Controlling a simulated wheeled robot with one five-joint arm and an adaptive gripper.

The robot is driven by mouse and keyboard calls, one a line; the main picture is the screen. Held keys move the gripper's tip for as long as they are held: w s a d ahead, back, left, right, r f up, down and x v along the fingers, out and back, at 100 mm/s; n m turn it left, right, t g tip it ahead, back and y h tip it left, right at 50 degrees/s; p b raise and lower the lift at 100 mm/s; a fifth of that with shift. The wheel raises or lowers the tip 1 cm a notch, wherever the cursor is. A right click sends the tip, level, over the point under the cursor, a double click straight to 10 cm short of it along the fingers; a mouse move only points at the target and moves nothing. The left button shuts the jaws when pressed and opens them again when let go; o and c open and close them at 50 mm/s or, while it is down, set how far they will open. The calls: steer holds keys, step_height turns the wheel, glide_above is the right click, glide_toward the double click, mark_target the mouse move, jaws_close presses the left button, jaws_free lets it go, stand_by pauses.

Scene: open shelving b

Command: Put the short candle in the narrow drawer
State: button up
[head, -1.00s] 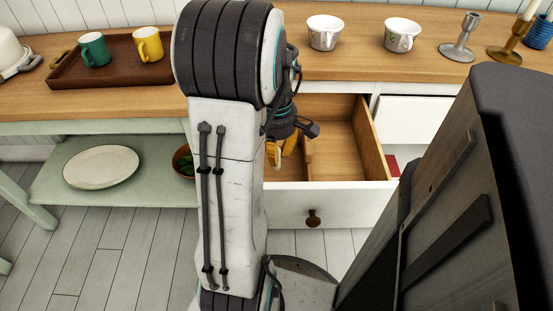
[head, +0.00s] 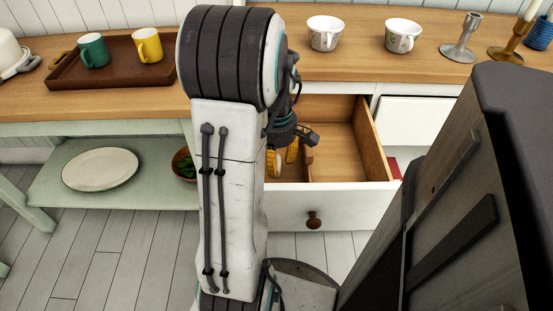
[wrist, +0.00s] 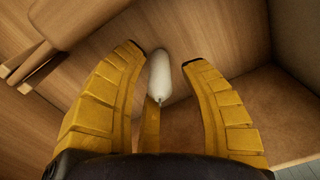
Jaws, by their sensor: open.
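The short candle (wrist: 160,76) is white, with a dark wick tip towards the bottom of the wrist view. It lies between the yellow fingers of my gripper (wrist: 161,52), which are spread with a gap on each side. A drawer (head: 342,203) with a white front and round brown knob is pulled open. My gripper (head: 283,160) is over its left part, low and partly behind my arm. The candle is hidden in the head view. I cannot tell whether it rests on the drawer floor.
A closed drawer front (head: 413,117) is to the right. The counter holds a brown tray (head: 119,72) with two mugs (head: 95,50), two patterned white cups (head: 325,33) and candleholders (head: 461,39). A plate (head: 101,168) is on the lower shelf. The open drawer's right part looks empty.

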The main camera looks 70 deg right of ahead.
step_height(320, 180, up, 12)
steer(key=p, duration=0.4)
steer(key=shift+r, duration=0.15)
steer(key=w+a+r, duration=0.1)
steer(key=w+a, duration=1.2)
steer(key=w, duration=0.1)
steer(key=a+f+t, duration=0.1)
steer(key=a+t, duration=0.1)
steer(key=a, duration=1.7)
steer(key=shift+s+a+f+m, duration=0.3)
steer(key=shift+a, duration=0.05)
